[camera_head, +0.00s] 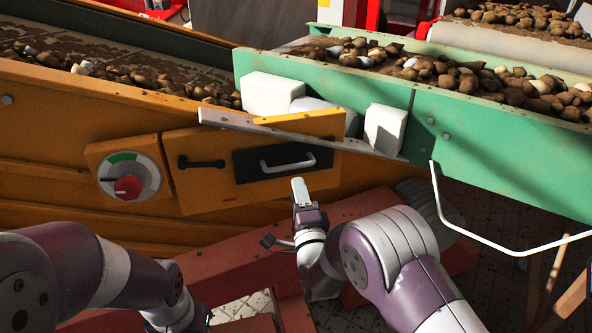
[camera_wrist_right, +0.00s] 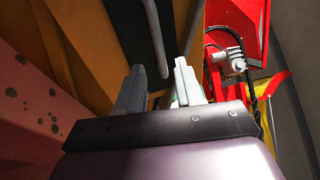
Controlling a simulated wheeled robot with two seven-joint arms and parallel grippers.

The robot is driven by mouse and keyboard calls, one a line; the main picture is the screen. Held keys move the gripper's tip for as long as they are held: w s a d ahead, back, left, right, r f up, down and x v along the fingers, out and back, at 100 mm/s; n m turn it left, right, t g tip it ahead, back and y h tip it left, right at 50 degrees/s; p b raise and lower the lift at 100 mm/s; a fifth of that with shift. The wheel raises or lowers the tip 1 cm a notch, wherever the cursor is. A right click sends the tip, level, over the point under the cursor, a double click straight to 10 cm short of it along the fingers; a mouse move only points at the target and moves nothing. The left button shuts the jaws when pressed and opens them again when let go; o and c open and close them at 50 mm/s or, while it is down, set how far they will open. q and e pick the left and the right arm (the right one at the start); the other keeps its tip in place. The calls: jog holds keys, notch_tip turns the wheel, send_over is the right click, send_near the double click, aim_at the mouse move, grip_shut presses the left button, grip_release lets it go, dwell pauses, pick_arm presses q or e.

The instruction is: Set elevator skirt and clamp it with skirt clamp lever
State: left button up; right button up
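A light grey bar handle (camera_head: 287,161), which looks like the skirt clamp lever, sits on a black plate (camera_head: 245,167) on the orange machine side. Its end also shows in the right wrist view (camera_wrist_right: 156,40), just beyond the fingertips.
A red knob on a round dial (camera_head: 127,188) and a small black handle (camera_head: 201,163) are left of the plate. White blocks (camera_head: 271,93) (camera_head: 385,128) stand by the green conveyor wall (camera_head: 490,150). A red beam (camera_head: 235,270) lies below. Potatoes lie on both belts.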

aim_at(291, 165)
jog(key=b+x, duration=0.1)
jog(key=x, duration=0.7)
jog(key=shift+w+a, duration=0.1)
jog(key=shift+w, duration=0.25)
grip_shut()
